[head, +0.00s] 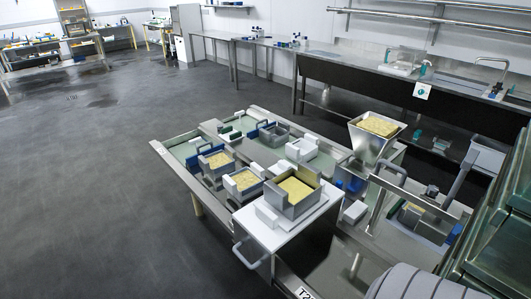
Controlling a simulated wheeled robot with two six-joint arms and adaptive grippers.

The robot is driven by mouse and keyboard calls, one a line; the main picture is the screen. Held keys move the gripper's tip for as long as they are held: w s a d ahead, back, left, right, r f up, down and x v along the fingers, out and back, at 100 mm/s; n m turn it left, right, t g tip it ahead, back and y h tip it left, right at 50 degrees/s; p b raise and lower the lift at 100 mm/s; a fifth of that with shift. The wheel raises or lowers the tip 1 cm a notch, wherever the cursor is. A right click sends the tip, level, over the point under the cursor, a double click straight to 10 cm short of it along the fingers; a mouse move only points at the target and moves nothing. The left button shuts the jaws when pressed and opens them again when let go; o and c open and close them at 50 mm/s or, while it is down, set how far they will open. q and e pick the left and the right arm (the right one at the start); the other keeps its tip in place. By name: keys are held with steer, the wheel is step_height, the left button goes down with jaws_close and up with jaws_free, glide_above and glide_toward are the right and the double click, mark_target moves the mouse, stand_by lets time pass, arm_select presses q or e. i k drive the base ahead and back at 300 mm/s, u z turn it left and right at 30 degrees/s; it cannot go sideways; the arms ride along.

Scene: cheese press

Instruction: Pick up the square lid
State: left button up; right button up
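I cannot tell for sure which piece is the square lid. A white square block with a raised part (301,149) sits on the steel table among the moulds and may be it. A low pale grey-white block (268,214) lies on the white board at the table's near end, beside a grey square mould with yellow curd (296,191). Neither of my grippers can be made out in the head view.
Several blue and grey moulds, two with curd (243,181), crowd the steel table (175,150). A curd-filled hopper (378,127) and steel bars stand to the right. A grey handle (250,257) sticks out in front. Open floor (110,200) lies left.

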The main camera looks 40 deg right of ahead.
mark_target(281, 165)
steer(key=i, duration=2.4)
steer(key=z, duration=3.2)
